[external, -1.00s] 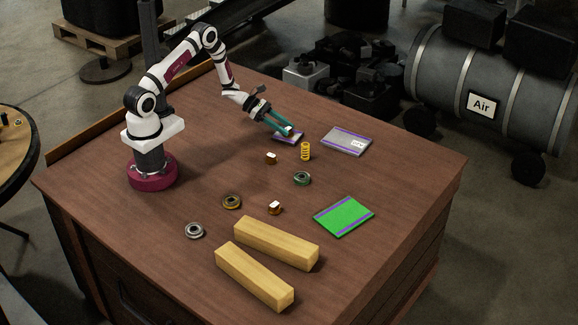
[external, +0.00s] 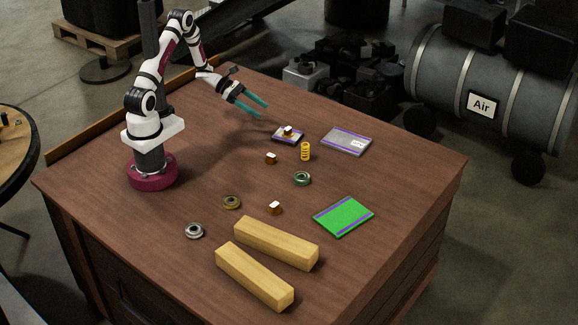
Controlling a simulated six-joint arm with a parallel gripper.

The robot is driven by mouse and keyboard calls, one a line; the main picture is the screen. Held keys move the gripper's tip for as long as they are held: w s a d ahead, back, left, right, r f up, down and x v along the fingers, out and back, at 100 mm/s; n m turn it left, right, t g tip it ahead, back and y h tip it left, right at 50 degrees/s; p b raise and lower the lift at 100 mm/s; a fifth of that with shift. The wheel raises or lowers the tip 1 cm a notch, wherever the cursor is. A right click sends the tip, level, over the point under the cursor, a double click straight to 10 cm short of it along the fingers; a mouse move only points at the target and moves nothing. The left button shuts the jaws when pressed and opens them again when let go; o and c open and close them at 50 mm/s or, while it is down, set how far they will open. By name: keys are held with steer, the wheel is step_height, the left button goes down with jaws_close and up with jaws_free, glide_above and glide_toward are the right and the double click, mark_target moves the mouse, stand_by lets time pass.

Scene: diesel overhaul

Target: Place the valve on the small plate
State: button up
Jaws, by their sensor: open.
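The small plate (external: 279,138), grey with a purple edge, lies on the table towards the back. A small brown part with a pale top (external: 288,130), which looks like the valve, rests on it. Two similar small parts stand on the bare table, one just in front of the plate (external: 271,159) and one nearer the wooden blocks (external: 274,208). My gripper (external: 263,110) has teal fingers spread apart with nothing between them. It is above the table, behind and to the left of the small plate, clear of the part.
A larger grey plate (external: 346,142) and a yellow spring (external: 305,151) are right of the small plate. A green plate (external: 343,217), ring-shaped parts (external: 302,179) and two wooden blocks (external: 275,243) lie further forward. The table's left middle is clear.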

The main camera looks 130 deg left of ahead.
steer(key=shift+s+d+r, duration=0.1)
steer(key=shift+s, duration=0.1)
steer(key=w+d+r+m+g+h, duration=0.2)
steer(key=w+d+r+m+h, duration=0.25)
steer(key=w+d+m, duration=0.35)
steer(key=w+d+r+m+g+h, duration=0.2)
steer(key=w+d+r+m+h, duration=0.35)
steer(key=d, duration=0.45)
steer(key=d+r+m+g, duration=0.1)
steer(key=d+m+g, duration=0.4)
steer(key=d+m, duration=0.6)
steer(key=s+d+r+m+g+y, duration=0.1)
steer(key=s+d+m+y, duration=0.3)
steer(key=m, duration=0.6)
steer(key=s+d+r+m+g+y, duration=0.2)
steer(key=s+d+m+y, duration=0.2)
steer(key=m, duration=0.6)
steer(key=s, duration=0.2)
steer(key=shift+s+d+r+g, duration=0.15)
steer(key=shift+s+r+g, duration=0.15)
steer(key=shift+s+r, duration=0.1)
